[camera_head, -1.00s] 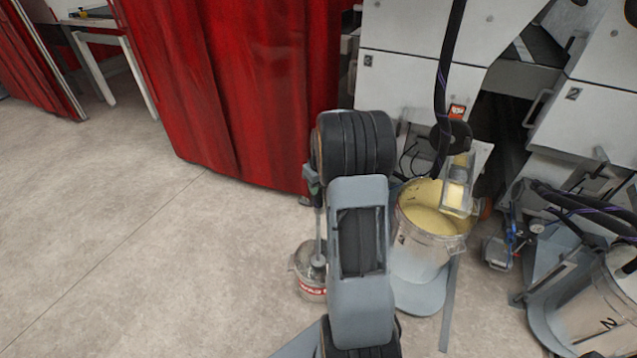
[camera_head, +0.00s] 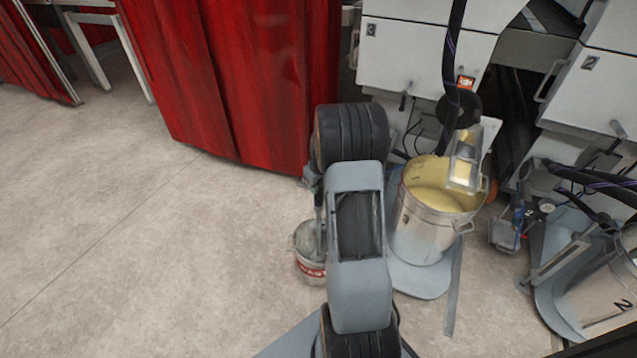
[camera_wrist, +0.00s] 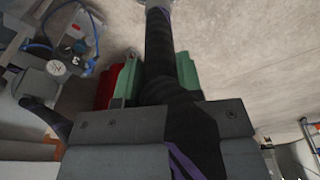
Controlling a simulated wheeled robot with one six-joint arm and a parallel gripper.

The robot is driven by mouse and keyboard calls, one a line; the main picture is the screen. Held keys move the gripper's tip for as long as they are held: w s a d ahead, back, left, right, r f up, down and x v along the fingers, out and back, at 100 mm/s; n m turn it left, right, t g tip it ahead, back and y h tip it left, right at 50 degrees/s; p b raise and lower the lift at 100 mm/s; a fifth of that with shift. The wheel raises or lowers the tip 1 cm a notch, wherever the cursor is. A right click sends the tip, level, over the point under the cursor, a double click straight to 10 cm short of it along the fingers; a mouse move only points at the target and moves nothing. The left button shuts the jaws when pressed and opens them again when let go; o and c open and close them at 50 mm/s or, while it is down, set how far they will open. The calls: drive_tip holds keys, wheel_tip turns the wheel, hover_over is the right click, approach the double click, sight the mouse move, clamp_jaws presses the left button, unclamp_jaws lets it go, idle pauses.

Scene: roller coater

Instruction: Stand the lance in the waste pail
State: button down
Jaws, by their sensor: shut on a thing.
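The lance (camera_wrist: 158,50) is a dark rod with a black, purple-striped hose at its near end. In the wrist view it runs between the green pads of my gripper (camera_wrist: 158,82), which is shut on it. Its far end, at the top of that view, looks grey. The waste pail (camera_head: 309,269) is a small metal pail with a red label on the floor, partly behind my arm in the head view. A thin part of the lance (camera_head: 319,213) shows just above the pail, left of my arm. Whether its tip is inside the pail is hidden.
A large bucket of yellow paint (camera_head: 418,238) with a clear-sided device stands right of my arm on a grey base. Another bucket (camera_head: 607,302) and hoses are at the far right. A red curtain (camera_head: 235,90) hangs behind. The floor at left is clear.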

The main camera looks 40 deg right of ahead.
sight(319, 201)
drive_tip(key=shift+f+b, duration=1.6)
drive_tip(key=shift+f, duration=1.15)
drive_tip(key=shift+f+b, duration=0.3)
drive_tip(key=shift+f, duration=0.25)
drive_tip(key=shift+f+b, duration=0.4)
drive_tip(key=shift+f, duration=0.2)
drive_tip(key=c, duration=0.7)
unclamp_jaws()
drive_tip(key=shift+r, duration=0.1)
drive_tip(key=r+p, duration=0.1)
drive_tip(key=r, duration=0.3)
drive_tip(key=s+r+p, duration=0.1)
drive_tip(key=r+p, duration=0.1)
drive_tip(key=r, duration=0.3)
drive_tip(key=s+r+p, duration=0.1)
drive_tip(key=r+p, duration=0.1)
drive_tip(key=r, duration=0.2)
drive_tip(key=shift+s+r, duration=0.1)
drive_tip(key=shift+r, duration=0.2)
